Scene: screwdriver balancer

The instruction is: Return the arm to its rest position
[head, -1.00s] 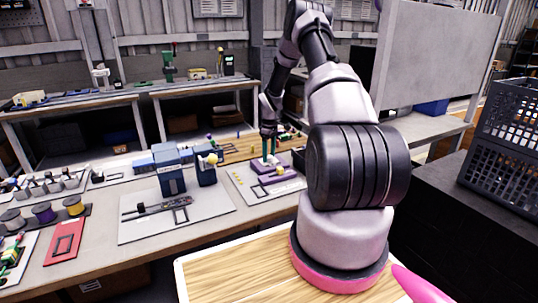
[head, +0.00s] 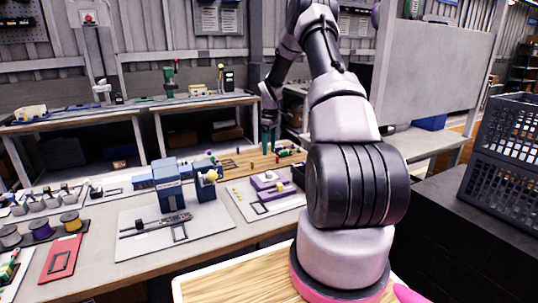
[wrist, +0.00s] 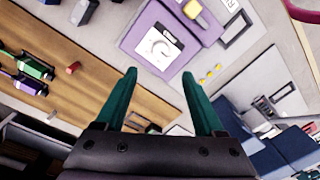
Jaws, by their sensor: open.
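My gripper (head: 268,138) hangs above the workbench at the back edge of the light mat with the purple device (head: 268,181). In the wrist view my gripper (wrist: 160,75) shows two green fingers spread apart with nothing between them. The purple device (wrist: 165,40) lies beyond the fingertips, with a white label and a yellow knob (wrist: 192,8). My gripper is apart from it. My arm reaches up from its base and bends down toward the bench.
Spools (head: 70,221) and a red plate (head: 61,258) lie farther left. A dark crate (head: 503,150) stands at right. Small parts lie on a wooden board (head: 236,158).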

